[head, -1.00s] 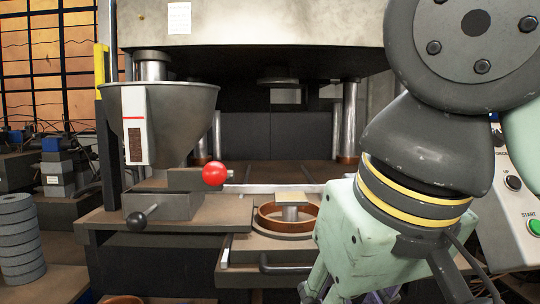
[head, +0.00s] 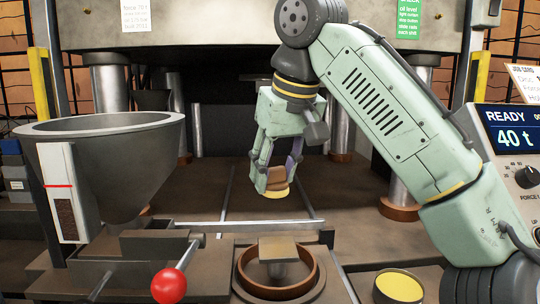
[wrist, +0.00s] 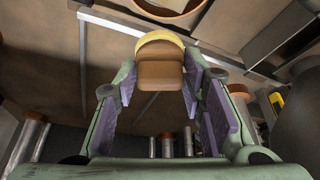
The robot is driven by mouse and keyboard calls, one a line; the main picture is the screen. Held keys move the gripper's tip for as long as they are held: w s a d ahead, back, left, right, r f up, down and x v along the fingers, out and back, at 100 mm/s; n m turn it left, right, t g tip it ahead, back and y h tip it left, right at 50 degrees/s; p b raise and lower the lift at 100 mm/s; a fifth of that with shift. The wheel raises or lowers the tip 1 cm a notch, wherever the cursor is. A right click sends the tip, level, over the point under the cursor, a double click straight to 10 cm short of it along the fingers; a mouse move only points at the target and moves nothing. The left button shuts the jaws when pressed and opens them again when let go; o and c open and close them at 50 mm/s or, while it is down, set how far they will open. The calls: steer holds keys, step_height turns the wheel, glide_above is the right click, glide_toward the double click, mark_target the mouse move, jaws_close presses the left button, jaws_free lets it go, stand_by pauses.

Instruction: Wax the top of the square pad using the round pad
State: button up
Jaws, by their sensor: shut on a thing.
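My gripper (head: 274,180) is shut on the round pad (head: 276,193), which has a brown grip and a yellow underside. The wrist view shows its brown block (wrist: 160,73) between the two purple-lined fingers and its yellow rim (wrist: 160,38) beyond. The square pad (head: 278,247) is a small brown flat-topped block on a post inside a copper-coloured ring, front centre in the head view. My gripper hangs above the press bed, behind the square pad and apart from it. The square pad itself is not clear in the wrist view.
The copper ring (head: 312,274) surrounds the post. A round dish with yellow contents (head: 400,284) stands at front right. A grey hopper (head: 110,165) and a red knob (head: 168,286) are at left. A control panel (head: 512,140) is at right. Steel columns flank the open bed (head: 210,207).

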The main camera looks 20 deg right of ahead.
mark_target(278, 184)
step_height(278, 184, down, 4)
steer(key=shift+s+b, duration=0.15)
steer(key=shift+b, duration=0.15)
steer(key=shift+f, duration=0.95)
steer(key=shift+f+b, duration=0.95)
steer(key=shift+f, duration=0.15)
steer(key=shift+s+a+r, duration=0.1)
steer(key=shift+s+a, duration=0.15)
steer(key=shift+s, duration=0.6)
steer(key=shift+s+a+r, duration=0.1)
steer(key=shift+s+a, duration=0.1)
steer(key=shift+s, duration=0.65)
steer(key=shift+s+a+f, duration=0.1)
steer(key=shift+s+a, duration=0.15)
steer(key=shift+s, duration=0.6)
steer(key=shift+s+a, duration=0.25)
steer(key=shift+s, duration=0.55)
steer(key=shift+w, duration=0.1)
